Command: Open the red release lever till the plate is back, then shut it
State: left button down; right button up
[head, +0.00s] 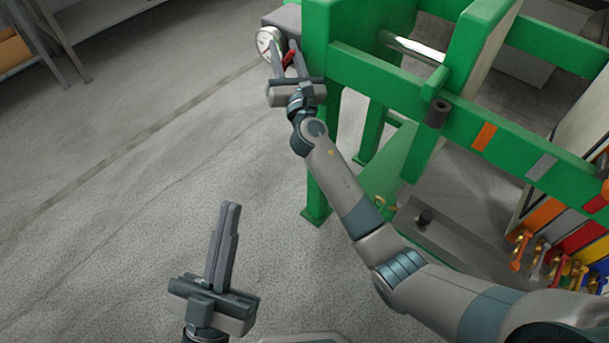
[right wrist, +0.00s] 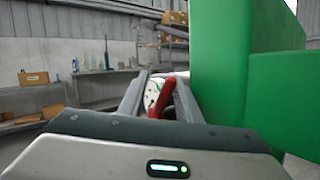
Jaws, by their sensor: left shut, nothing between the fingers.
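The red release lever (head: 289,58) sits beside the round white gauge (head: 267,43), by a grey block (head: 285,18) at the frame's left end. My right gripper (head: 288,55) is open around it, one finger on each side. In the right wrist view, the lever (right wrist: 159,100) stands between the fingers (right wrist: 160,85); I cannot tell whether they touch it. A thick green plate (head: 474,40) with a pale face stands across the frame's rails, a bright steel rod (head: 412,47) reaching toward it. My left gripper (head: 231,208) is shut and empty above the floor.
The green frame (head: 316,60) stands close to the right of my right gripper, and its green side fills the right wrist view's right (right wrist: 285,100). Several coloured valve handles (head: 545,262) are at lower right. The floor (head: 130,190) at left is clear.

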jog(key=shift+w+a+r+n+g+p, duration=0.3)
jog(key=shift+n+g+p, duration=0.45)
jog(key=shift+p, duration=3.1)
jog(key=shift+w+a+r+n+g+p, duration=0.15)
jog(key=shift+w+a+n+g+p, duration=0.4)
jog(key=shift+p, duration=3.3)
jog(key=r+v, duration=0.1)
jog(key=v, duration=1.6)
jog(key=s+f+m+g+y+b, duration=0.2)
jog(key=s+f+m+b, duration=1)
jog(key=s+f+m, duration=0.2)
jog(key=shift+d+f+m+g, duration=0.3)
jog(key=shift+f+m+g, duration=0.1)
jog(key=shift+f+m, duration=0.7)
jog(key=shift+w+f, duration=0.1)
